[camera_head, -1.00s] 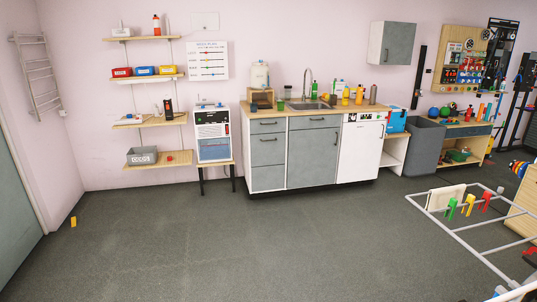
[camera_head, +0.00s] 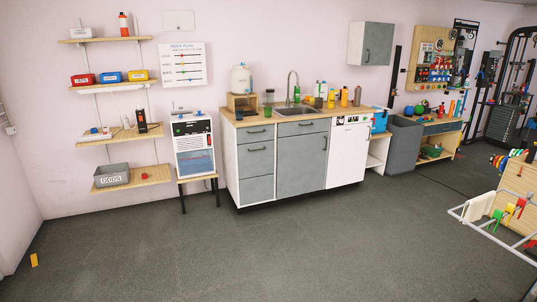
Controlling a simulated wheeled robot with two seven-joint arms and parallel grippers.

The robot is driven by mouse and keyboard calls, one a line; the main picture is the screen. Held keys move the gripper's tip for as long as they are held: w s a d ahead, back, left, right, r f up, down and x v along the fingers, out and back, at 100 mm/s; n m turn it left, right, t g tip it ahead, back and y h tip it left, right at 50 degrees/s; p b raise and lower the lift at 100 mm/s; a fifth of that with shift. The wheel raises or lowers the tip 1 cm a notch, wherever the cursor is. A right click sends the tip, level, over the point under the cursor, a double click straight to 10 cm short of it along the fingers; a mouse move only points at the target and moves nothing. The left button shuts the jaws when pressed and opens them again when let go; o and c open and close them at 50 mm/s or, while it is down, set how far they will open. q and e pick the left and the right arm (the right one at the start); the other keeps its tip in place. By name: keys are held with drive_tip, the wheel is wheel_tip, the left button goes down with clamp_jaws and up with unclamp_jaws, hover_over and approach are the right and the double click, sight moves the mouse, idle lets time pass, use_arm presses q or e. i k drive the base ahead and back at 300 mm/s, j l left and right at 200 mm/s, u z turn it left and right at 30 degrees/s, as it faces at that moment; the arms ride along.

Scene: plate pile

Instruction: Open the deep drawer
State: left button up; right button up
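A kitchen unit with a wooden worktop (camera_head: 238,121) stands against the back wall. Its left column has three grey drawer fronts stacked: a shallow top drawer (camera_head: 256,136), a taller middle drawer (camera_head: 256,159) and a bottom drawer (camera_head: 257,190). Dark handles show on the upper two; one on the bottom drawer is not clear to me. All three fronts look closed. A grey cupboard door (camera_head: 303,163) and a white dishwasher-like front (camera_head: 347,155) are to their right. Neither of my grippers is in view.
Open grey floor (camera_head: 230,255) lies before the unit. A small table with a white and blue appliance (camera_head: 194,145) stands just left of the drawers. A yellow object (camera_head: 34,260) lies on the floor at left.

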sight(256, 159)
drive_tip(key=i+j, duration=0.25)
drive_tip(key=i, duration=0.2)
drive_tip(key=i+j, duration=0.2)
drive_tip(key=i, duration=0.25)
drive_tip(key=i+j+u, duration=0.1)
drive_tip(key=i+j, duration=0.15)
drive_tip(key=i, duration=0.2)
drive_tip(key=i+j, duration=0.2)
drive_tip(key=i, duration=0.25)
drive_tip(key=i+l+u, duration=0.15)
drive_tip(key=i+l, duration=1.6)
drive_tip(key=l, duration=0.15)
drive_tip(key=i+l, duration=0.2)
drive_tip(key=l, duration=0.15)
drive_tip(key=i+l, duration=0.2)
drive_tip(key=l, duration=0.15)
